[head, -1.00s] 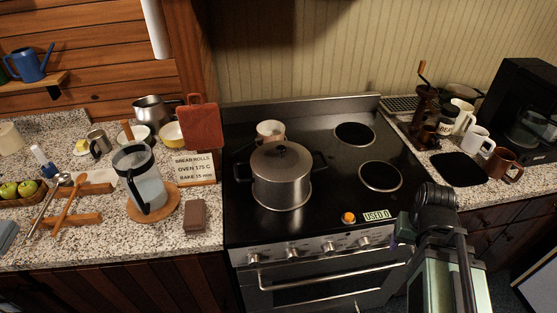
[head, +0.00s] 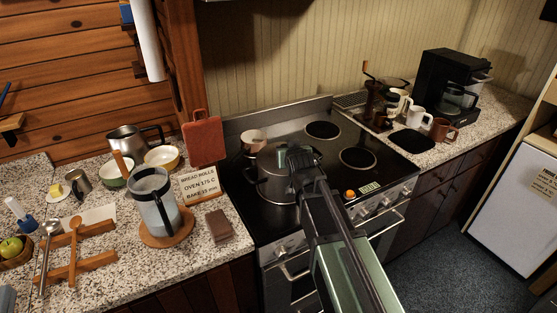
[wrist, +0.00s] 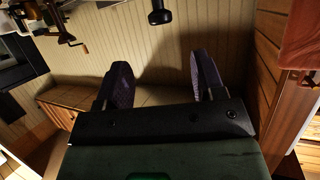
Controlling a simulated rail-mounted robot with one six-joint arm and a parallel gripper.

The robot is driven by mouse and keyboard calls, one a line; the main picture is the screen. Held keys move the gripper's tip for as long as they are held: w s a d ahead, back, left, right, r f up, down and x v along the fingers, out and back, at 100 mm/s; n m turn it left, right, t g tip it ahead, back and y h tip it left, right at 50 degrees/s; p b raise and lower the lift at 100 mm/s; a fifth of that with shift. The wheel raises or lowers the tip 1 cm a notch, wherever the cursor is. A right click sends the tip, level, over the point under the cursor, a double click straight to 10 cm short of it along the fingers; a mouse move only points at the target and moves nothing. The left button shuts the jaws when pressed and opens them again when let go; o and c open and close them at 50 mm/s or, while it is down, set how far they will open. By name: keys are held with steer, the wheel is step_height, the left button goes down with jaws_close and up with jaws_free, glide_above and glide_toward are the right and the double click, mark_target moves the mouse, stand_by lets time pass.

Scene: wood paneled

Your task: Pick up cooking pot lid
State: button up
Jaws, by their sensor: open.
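The cooking pot (head: 274,188) stands on the left side of the black stovetop in the head view. Its grey lid (head: 266,160) is on top, with its right part and knob hidden behind my gripper (head: 302,156). In this view my gripper overlaps the pot's right side; I cannot tell whether it touches. In the wrist view my gripper (wrist: 162,75) is open, its two dark fingers wide apart with nothing between them. I cannot make out the lid in the wrist view.
A white cup (head: 253,140) stands behind the pot. A glass press jug (head: 155,200), a recipe card (head: 198,184) and a brown block (head: 219,226) are on the left counter. A coffee maker (head: 455,85) and mugs stand at right. The right burners (head: 357,158) are clear.

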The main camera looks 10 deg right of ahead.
steer(key=b+x, duration=0.1)
steer(key=x, duration=0.3)
steer(key=shift+f, duration=0.25)
steer(key=shift+w, duration=0.35)
steer(key=b+x, duration=0.2)
steer(key=x, duration=0.3)
steer(key=shift+a+f+b, duration=0.1)
steer(key=shift+f+b, duration=0.1)
steer(key=shift+b, duration=0.1)
steer(key=shift+r, duration=0.1)
steer(key=shift+c, duration=0.4)
